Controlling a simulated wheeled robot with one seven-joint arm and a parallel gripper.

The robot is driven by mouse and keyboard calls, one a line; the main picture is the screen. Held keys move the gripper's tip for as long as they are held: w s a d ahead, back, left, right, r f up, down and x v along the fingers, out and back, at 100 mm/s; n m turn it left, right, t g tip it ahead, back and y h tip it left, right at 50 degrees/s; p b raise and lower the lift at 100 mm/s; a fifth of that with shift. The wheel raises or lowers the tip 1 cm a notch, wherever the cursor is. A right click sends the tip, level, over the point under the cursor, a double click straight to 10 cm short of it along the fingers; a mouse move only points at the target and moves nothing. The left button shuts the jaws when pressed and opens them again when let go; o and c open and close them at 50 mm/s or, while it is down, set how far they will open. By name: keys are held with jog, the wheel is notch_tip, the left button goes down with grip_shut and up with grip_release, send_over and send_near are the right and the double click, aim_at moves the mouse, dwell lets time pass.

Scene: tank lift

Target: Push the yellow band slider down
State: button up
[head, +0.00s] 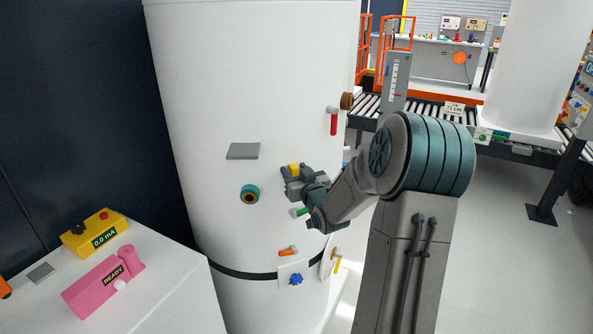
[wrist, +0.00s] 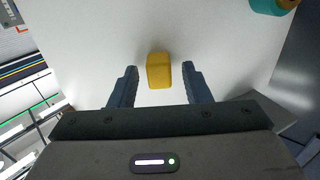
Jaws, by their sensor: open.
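The yellow band slider (wrist: 158,71) shows in the wrist view as a small rounded yellow block on the white tank surface. My gripper (wrist: 160,84) is open, with one dark finger on each side of the slider and a gap between each finger and it. I cannot tell how deep the fingers reach around it. In the head view, my gripper (head: 292,178) is at the front of the white tank (head: 250,80), and the yellow slider (head: 294,169) shows partly beside its fingers.
A teal round knob (head: 250,194) and a grey plate (head: 243,151) are left of my gripper on the tank. A red-handled valve (head: 333,122) is above right, an orange-handled fitting (head: 288,251) below. A white cabinet (head: 150,290) with yellow and pink boxes stands at left.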

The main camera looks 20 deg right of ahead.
jog(key=shift+c, duration=0.3)
grip_shut()
notch_tip(320, 180, down, 2)
jog(key=b, duration=0.3)
jog(key=shift+f, duration=0.25)
jog(key=shift+r, duration=0.1)
jog(key=shift+o, duration=0.3)
grip_release()
